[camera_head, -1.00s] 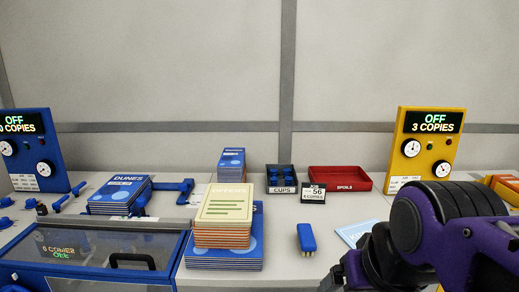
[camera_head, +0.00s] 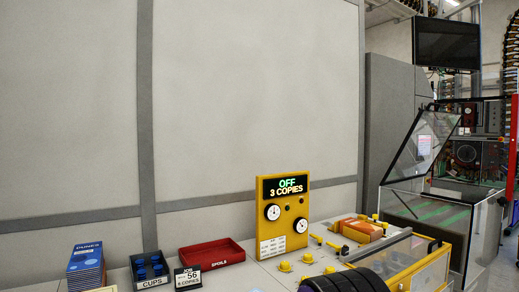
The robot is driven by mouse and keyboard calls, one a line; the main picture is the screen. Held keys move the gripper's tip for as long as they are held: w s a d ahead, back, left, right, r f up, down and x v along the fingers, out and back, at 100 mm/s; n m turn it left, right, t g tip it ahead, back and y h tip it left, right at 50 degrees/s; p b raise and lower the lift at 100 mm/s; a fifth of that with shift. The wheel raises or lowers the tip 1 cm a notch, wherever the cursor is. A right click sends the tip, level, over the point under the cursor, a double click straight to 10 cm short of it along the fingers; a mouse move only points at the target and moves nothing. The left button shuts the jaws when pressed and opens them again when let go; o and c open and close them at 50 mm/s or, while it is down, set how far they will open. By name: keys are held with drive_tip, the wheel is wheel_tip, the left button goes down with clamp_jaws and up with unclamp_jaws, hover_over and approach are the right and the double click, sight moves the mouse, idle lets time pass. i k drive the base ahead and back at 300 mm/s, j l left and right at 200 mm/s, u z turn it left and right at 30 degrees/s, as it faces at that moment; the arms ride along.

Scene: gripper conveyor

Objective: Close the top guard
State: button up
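A clear panel with a dark frame (camera_head: 423,147) stands tilted up over a clear-sided machine enclosure (camera_head: 436,218) at the right back. It looks like a raised guard. A yellow-framed unit with clear panels (camera_head: 421,272) sits at the lower right, cut off by the picture edge. A grey bar runs along its upper left side; I cannot tell whether its top is shut. Only a dark ribbed part of my arm shows at the bottom edge. My gripper is out of view.
A yellow control box (camera_head: 284,218) reads OFF, 3 COPIES. Left of it are a red spoils tray (camera_head: 211,254), a cups box (camera_head: 151,272) and a stack of blue booklets (camera_head: 86,267). Yellow knobs and an orange box (camera_head: 360,229) stand right of it. A black monitor (camera_head: 447,43) hangs above the enclosure.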

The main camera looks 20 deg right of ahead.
sight(422, 164)
drive_tip(key=k+j+z, duration=0.1)
drive_tip(key=z, duration=1)
drive_tip(key=i+z, duration=0.25)
drive_tip(key=z, duration=0.25)
drive_tip(key=i+l+z, duration=0.1)
drive_tip(key=l, duration=0.35)
drive_tip(key=i+l+z, duration=0.1)
drive_tip(key=i+l, duration=0.5)
drive_tip(key=l, duration=0.25)
drive_tip(key=i+l+z, duration=0.3)
drive_tip(key=i, duration=0.15)
drive_tip(key=i+l+z, duration=0.1)
drive_tip(key=i+z, duration=0.2)
drive_tip(key=i, duration=0.15)
drive_tip(key=i+z, duration=0.1)
drive_tip(key=i, duration=3.4)
